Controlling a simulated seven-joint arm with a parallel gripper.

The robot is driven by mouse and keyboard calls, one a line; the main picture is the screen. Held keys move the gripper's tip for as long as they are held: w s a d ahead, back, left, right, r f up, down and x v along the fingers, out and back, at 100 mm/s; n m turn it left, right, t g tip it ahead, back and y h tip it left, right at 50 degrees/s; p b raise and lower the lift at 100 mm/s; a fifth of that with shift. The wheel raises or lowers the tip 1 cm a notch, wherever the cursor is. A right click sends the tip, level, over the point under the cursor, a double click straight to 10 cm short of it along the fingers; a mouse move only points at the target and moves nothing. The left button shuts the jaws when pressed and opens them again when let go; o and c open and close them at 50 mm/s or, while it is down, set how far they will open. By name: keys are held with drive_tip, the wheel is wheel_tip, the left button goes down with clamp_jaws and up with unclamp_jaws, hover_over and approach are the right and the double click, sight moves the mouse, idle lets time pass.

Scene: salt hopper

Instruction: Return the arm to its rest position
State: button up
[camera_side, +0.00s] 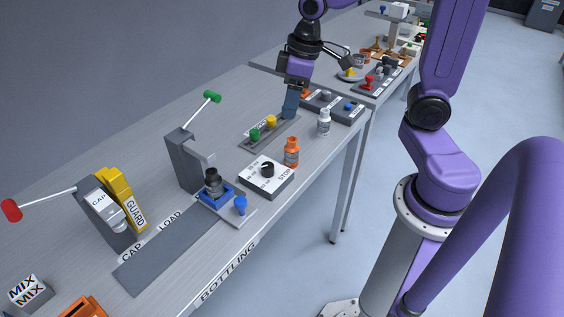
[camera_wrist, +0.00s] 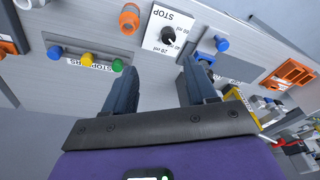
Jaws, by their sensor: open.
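My gripper (camera_side: 290,114) hangs pointing down above the back of the bottling table, at the far end of the grey stopper rack. In the side view its fingers overlap and the gap does not show. In the wrist view my gripper (camera_wrist: 160,82) has its two dark blue fingers wide apart with nothing between them. The rack holds a green stopper (camera_side: 255,134) and a yellow stopper (camera_side: 271,121). The wrist view also shows a blue stopper (camera_wrist: 55,52) in that row.
Near my gripper stand a white bottle (camera_side: 324,122), an orange bottle (camera_side: 291,152) and a dial box (camera_side: 266,178). A green-knobbed lever post (camera_side: 183,163) and a dark bottle (camera_side: 213,184) in a blue holder stand nearer the camera. A second table (camera_side: 345,92) behind carries several items.

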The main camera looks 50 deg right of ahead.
drive_tip(key=s+a+f+n, duration=0.1)
drive_tip(key=s+a+n, duration=0.1)
drive_tip(key=s, duration=0.7)
drive_tip(key=s+a+f+n+g+h, duration=0.1)
drive_tip(key=s+n, duration=0.3)
drive_tip(key=s, duration=0.5)
drive_tip(key=shift+a+n, duration=0.3)
drive_tip(key=shift+a, duration=0.25)
drive_tip(key=shift+o, duration=0.2)
idle(1.8)
